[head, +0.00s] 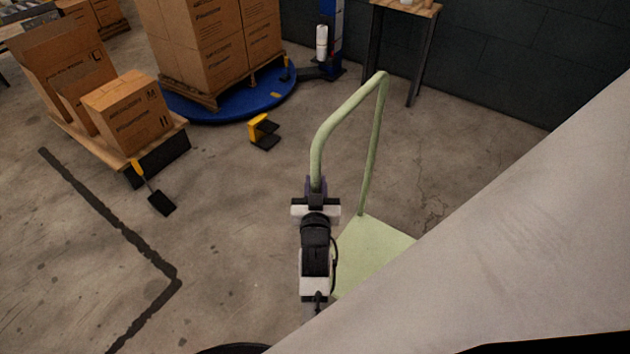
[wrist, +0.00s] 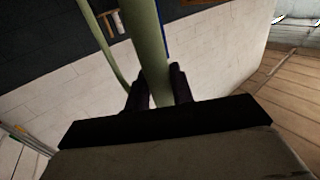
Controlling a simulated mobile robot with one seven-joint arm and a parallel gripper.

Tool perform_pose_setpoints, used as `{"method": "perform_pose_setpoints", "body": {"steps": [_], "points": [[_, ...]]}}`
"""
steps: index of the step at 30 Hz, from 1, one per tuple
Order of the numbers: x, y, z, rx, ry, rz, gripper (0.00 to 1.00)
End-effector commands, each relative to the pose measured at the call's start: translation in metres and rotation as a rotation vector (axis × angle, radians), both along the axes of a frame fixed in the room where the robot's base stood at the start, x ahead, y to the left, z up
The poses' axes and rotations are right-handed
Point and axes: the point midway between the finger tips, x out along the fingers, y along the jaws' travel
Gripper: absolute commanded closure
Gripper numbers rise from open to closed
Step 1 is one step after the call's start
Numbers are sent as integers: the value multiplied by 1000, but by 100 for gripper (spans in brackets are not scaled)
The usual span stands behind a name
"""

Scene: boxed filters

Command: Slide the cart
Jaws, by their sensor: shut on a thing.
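The cart is a pale green platform cart with a flat deck (head: 372,246) and a tall bent-tube handle (head: 347,112). My gripper (head: 317,186) is at the near upright of the handle, and its fingers are shut around the tube. In the wrist view the green handle tube (wrist: 149,45) runs between the two dark fingers (wrist: 160,88). A large pale surface hides the right part of the deck. The cart's wheels are not visible.
A pallet with boxes (head: 126,112) stands at the left. Stacked boxes sit on a blue round base (head: 232,108) at the back. A yellow and black stop (head: 263,131) lies on the floor. A small table (head: 407,8) is by the dark wall.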

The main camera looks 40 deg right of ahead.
Motion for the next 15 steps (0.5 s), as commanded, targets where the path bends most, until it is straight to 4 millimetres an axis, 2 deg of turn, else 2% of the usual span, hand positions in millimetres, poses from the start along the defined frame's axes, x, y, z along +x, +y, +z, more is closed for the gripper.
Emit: {"method": "perform_pose_setpoints", "body": {"steps": [2,3,6,15], "points": [[0,0,0,-1,0,-1,100],[0,0,0,-1,0,-1,71],[0,0,0,-1,-1,-1,58],[0,0,1,-1,-1,0,57]]}}
